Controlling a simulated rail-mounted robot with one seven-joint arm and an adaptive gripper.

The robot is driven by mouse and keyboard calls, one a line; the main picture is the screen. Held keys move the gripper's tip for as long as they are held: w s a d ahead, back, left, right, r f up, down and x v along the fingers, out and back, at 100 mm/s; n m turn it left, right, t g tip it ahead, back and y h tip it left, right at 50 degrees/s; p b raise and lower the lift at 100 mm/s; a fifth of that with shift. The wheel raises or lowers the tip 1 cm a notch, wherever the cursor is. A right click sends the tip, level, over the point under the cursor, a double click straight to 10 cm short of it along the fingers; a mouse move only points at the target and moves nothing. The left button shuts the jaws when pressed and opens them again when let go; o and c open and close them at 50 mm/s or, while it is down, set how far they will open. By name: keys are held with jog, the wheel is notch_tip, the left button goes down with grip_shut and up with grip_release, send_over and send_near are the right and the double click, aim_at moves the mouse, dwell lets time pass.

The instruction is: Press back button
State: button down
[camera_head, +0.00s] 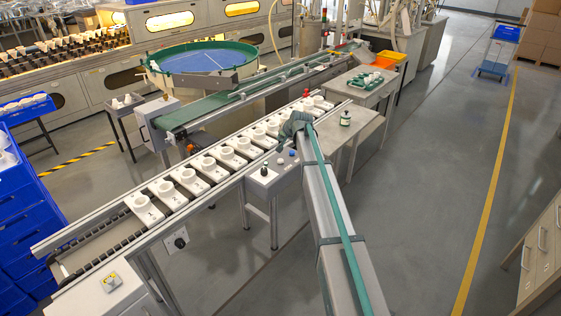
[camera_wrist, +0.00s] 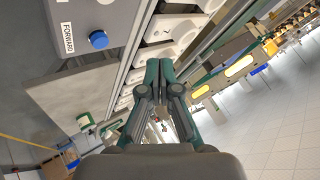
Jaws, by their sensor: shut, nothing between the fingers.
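A control box (camera_head: 268,181) sits at the side of the conveyor in the head view. On its top are a dark knob (camera_head: 264,171), a pale button (camera_head: 280,161) and a blue button (camera_head: 292,153). The wrist view shows a blue button (camera_wrist: 99,40) beside a label reading FORWARD (camera_wrist: 68,40). A pale round part is cut off at that view's top edge. I cannot read any back label. My gripper (camera_wrist: 159,66) is shut and empty, to the right of the blue button and apart from it. In the head view my gripper (camera_head: 293,125) is partly hidden by my arm.
A conveyor (camera_head: 66,252) carries a row of white holders (camera_head: 145,208) close to my gripper. The floor (camera_head: 425,170) on the right is clear.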

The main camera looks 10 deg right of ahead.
aim_at(281, 160)
jog(key=shift+f, duration=0.15)
jog(key=shift+f+b, duration=1.8)
jog(key=shift+f, duration=2.5)
jog(key=shift+f, duration=0.1)
jog(key=shift+f+b, duration=0.3)
